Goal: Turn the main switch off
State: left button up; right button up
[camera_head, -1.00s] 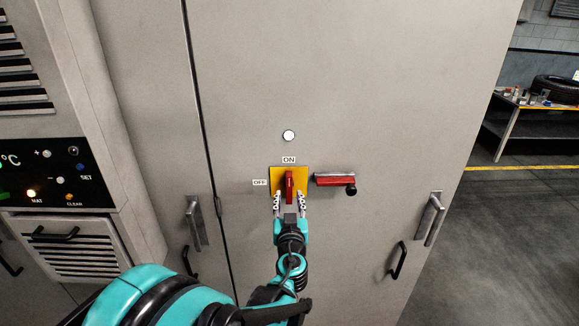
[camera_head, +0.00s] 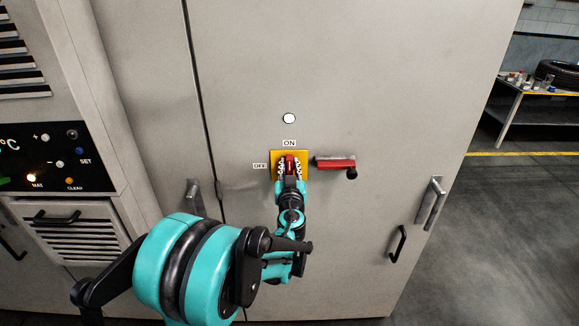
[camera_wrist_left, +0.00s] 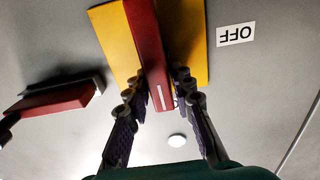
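The main switch is a red handle (camera_head: 290,162) on a yellow plate (camera_head: 303,155) on the cabinet front. The handle is upright, in line with the ON label (camera_head: 289,143); the OFF label (camera_head: 260,166) is left of the plate. My left gripper (camera_head: 289,170) is at the plate with one finger on each side of the handle. In the left wrist view, upside down, the fingers (camera_wrist_left: 159,82) are spread around the red handle (camera_wrist_left: 148,40) and look close to it. I see no clear grip; contact is hard to tell. My right gripper is out of view.
A red lever with a black knob (camera_head: 336,164) sits just right of the plate. A white round lamp (camera_head: 289,118) is above it. Cabinet handles (camera_head: 432,203) stand out at the right. A control panel (camera_head: 50,158) is at the left. Open floor lies at the right.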

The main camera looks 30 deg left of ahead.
pick_arm(q)
grip_shut()
jog(key=shift+d+m, duration=0.1)
jog(key=shift+m, duration=0.2)
jog(key=shift+w+d+f+m+b, duration=0.35)
jog(key=shift+m+b, duration=0.55)
jog(key=shift+m, duration=1.95)
jog(key=shift+w+d+f+m+b, duration=0.1)
jog(key=shift+d+f+m+b, duration=0.6)
jog(key=shift+m, duration=2.2)
jog(key=shift+w+f+m+b, duration=0.25)
jog(key=shift+m+b, duration=0.85)
jog(key=shift+m, duration=1.75)
jog(key=o, duration=0.7)
grip_release()
jog(key=shift+c, duration=0.2)
jog(key=shift+s, duration=0.1)
